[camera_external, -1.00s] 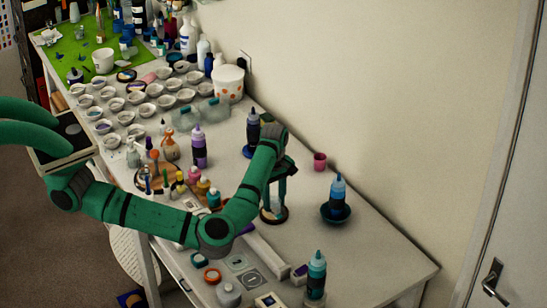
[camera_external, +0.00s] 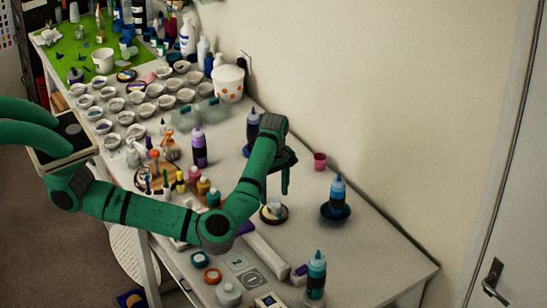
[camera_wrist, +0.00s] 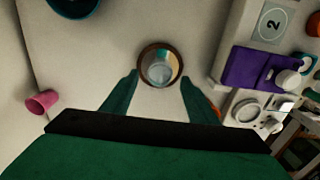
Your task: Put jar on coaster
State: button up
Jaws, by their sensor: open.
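A small clear jar (camera_external: 273,207) stands upright on a round brown-rimmed coaster (camera_external: 283,218) on the table. In the wrist view the jar (camera_wrist: 160,69) shows from above, inside the coaster's ring (camera_wrist: 145,53). My gripper (camera_external: 277,191) is above the jar, its fingers pointing down and apart from it. In the wrist view my gripper (camera_wrist: 159,77) is open, with one finger on each side of the jar and nothing held between them.
A blue bottle in a dark bowl (camera_external: 336,215) stands to the right, and a pink cup (camera_external: 320,161) behind. A teal bottle (camera_external: 316,275) is at the front. Paint bottles (camera_external: 199,150) crowd the left.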

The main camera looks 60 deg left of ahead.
notch_tip(320, 180, up, 8)
jog(key=shift+r, duration=0.25)
dwell(0.5)
